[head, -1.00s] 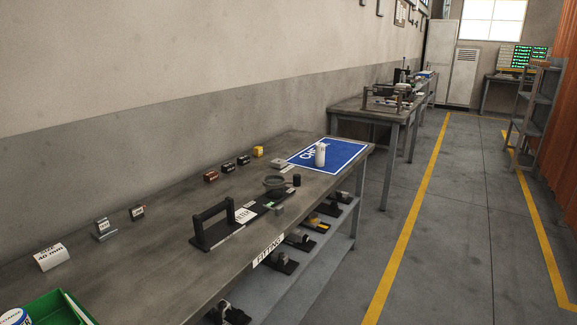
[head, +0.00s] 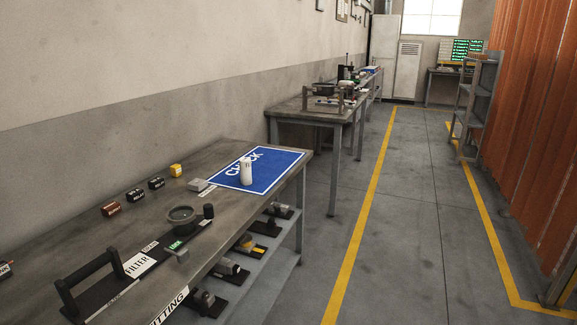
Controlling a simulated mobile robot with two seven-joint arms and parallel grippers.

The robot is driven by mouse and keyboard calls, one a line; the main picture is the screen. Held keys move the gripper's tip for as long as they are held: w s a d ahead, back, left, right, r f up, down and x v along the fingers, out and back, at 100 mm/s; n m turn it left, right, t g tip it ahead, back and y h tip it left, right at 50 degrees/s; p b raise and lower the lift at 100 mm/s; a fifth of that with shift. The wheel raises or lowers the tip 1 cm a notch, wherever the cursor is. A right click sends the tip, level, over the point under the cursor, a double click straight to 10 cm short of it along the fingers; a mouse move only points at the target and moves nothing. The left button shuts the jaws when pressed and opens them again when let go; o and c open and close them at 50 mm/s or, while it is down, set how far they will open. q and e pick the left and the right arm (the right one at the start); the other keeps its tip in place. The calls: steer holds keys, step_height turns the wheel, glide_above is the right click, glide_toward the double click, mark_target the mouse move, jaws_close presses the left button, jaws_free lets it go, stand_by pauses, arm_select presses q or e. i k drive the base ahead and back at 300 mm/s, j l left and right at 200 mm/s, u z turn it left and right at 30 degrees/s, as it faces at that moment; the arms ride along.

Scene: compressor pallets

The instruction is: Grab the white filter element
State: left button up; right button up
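The white filter element (head: 246,171) looks like a small white cylinder. It stands upright on the blue mat (head: 270,181) marked CHECK, at the far end of the near workbench (head: 215,238). Neither of my grippers shows in the head view, so their distance from the filter element cannot be seen.
A black board with a handle (head: 92,283) and a FILTER label lies on the near bench, with a round dark bowl (head: 182,218) beyond it. Small labelled blocks (head: 134,195) line the wall side. A second table (head: 305,116) stands farther back.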

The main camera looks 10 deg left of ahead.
mark_target(244, 162)
steer(key=i+l+z, duration=0.1)
steer(key=i+z, duration=0.3)
steer(key=i, duration=0.7)
steer(key=i+l+u, duration=0.1)
steer(key=i+u, duration=0.25)
steer(key=i+l+u, duration=0.35)
steer(key=i, duration=0.2)
steer(key=i+l+u, duration=0.2)
steer(key=i+u, duration=0.15)
steer(key=u, duration=0.15)
steer(key=i+l+u, duration=0.25)
steer(key=u, duration=0.2)
steer(key=i+l+u, duration=0.2)
steer(key=l+u, duration=0.3)
